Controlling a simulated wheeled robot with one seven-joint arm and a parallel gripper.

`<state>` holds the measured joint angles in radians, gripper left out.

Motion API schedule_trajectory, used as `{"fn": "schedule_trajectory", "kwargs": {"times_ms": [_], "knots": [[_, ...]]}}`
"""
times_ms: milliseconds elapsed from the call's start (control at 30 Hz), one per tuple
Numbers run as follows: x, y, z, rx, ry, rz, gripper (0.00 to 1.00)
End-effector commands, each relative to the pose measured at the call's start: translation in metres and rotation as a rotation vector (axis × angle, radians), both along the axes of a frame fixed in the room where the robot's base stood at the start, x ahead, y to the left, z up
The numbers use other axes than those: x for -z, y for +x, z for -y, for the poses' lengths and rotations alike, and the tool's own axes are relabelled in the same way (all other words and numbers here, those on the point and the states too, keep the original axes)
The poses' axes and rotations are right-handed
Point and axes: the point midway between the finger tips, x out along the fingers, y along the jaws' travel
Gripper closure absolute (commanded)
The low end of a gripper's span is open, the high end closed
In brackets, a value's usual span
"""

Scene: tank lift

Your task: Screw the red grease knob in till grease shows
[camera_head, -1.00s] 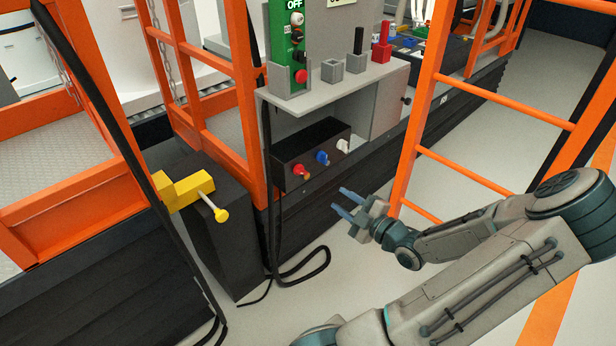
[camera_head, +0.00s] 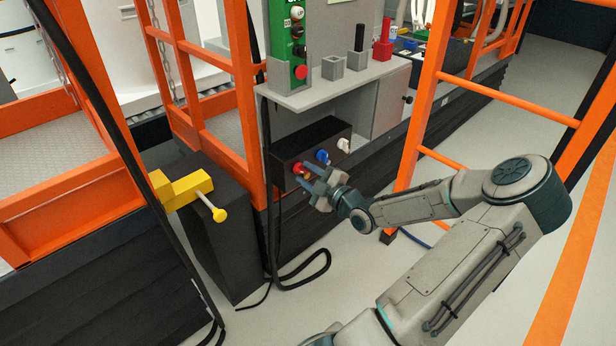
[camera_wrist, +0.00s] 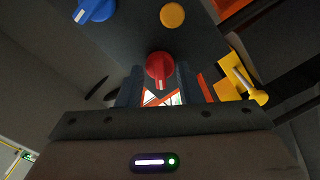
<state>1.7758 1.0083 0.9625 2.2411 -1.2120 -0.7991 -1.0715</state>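The red knob (camera_head: 296,168) is on the front of a dark box, the leftmost in a row with a blue knob (camera_head: 322,157) and a white knob (camera_head: 344,145). In the wrist view the red knob (camera_wrist: 159,67) has a pale mark and lies between my fingertips. My gripper (camera_head: 303,173) is open, its two blue-grey fingers pointing at the red knob. In the wrist view a gap shows between knob and fingers; I cannot tell whether either touches. An orange-yellow disc (camera_wrist: 172,15) sits on the box face near the red knob. I see no clear grease.
A grey shelf (camera_head: 300,98) with a green switch panel (camera_head: 288,40) overhangs the box. A yellow handle (camera_head: 190,190) juts out at left. Orange rails (camera_head: 418,130) stand right of the box. A black cable (camera_head: 300,275) loops on the floor.

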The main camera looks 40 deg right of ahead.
Motion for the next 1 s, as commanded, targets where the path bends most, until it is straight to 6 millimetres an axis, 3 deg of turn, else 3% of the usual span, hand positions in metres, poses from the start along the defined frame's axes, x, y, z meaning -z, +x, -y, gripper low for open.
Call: {"fn": "schedule_trajectory", "kwargs": {"times_ms": [200, 300, 333, 633, 1000], "knots": [[-0.0001, 0.0002, 0.0, 0.0, 0.0, 0.0, 0.67], [-0.0001, 0.0001, -0.0001, 0.0, 0.0, 0.0, 0.95], [-0.0001, 0.0001, -0.0001, 0.0, 0.0, 0.0, 1.0], [-0.0028, 0.0002, -0.0003, -0.001, 0.054, -0.006, 1.0], [-0.0032, 0.0, -0.0006, -0.001, 0.397, -0.033, 1.0]]}}
